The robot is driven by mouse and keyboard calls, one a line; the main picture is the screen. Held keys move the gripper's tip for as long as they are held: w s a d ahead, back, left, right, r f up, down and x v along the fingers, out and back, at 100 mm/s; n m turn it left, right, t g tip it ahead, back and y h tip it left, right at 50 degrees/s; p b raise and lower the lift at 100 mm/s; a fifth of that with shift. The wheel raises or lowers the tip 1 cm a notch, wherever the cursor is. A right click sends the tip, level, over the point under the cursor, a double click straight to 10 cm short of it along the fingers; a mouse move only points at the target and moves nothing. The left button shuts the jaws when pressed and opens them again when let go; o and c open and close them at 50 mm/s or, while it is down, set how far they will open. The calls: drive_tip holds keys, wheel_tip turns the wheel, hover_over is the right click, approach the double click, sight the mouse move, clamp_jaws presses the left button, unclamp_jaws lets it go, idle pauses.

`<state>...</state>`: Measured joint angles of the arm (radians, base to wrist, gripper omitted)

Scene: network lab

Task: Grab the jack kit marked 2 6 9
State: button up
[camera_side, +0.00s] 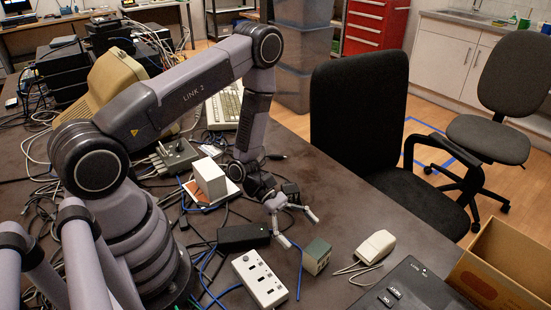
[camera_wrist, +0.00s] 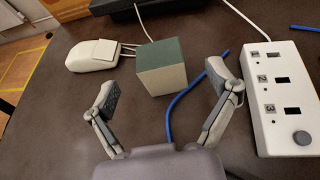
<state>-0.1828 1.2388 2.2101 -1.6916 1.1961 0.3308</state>
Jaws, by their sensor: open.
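A small box with a green top and pale sides (camera_side: 317,256) stands on the dark table; no marking on it is readable, so I cannot tell whether it is the kit marked 2 6 9. It also shows in the wrist view (camera_wrist: 164,80), beyond and between my fingers. My gripper (camera_side: 299,228) is open and empty, pointing down just behind the box in the side view. The fingers also show in the wrist view (camera_wrist: 162,86), spread wide and apart from the box. A larger white box (camera_side: 209,179) stands farther left, its marking unreadable too.
A white numbered socket panel (camera_side: 260,279) lies close beside the green-topped box. A beige mouse (camera_side: 376,246) lies on its other side. A black adapter (camera_side: 243,237) and a blue cable (camera_wrist: 181,100) lie nearby. A dark device (camera_side: 408,288) and a cardboard box (camera_side: 505,262) are at the right.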

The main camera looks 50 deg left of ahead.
sight(318, 248)
drive_tip(key=x, duration=0.5)
drive_tip(key=shift+w+d+f, duration=0.1)
drive_tip(key=shift+d+f, duration=0.05)
drive_tip(key=shift+f, duration=0.1)
drive_tip(key=c, duration=1.3)
drive_tip(key=shift+r, duration=0.15)
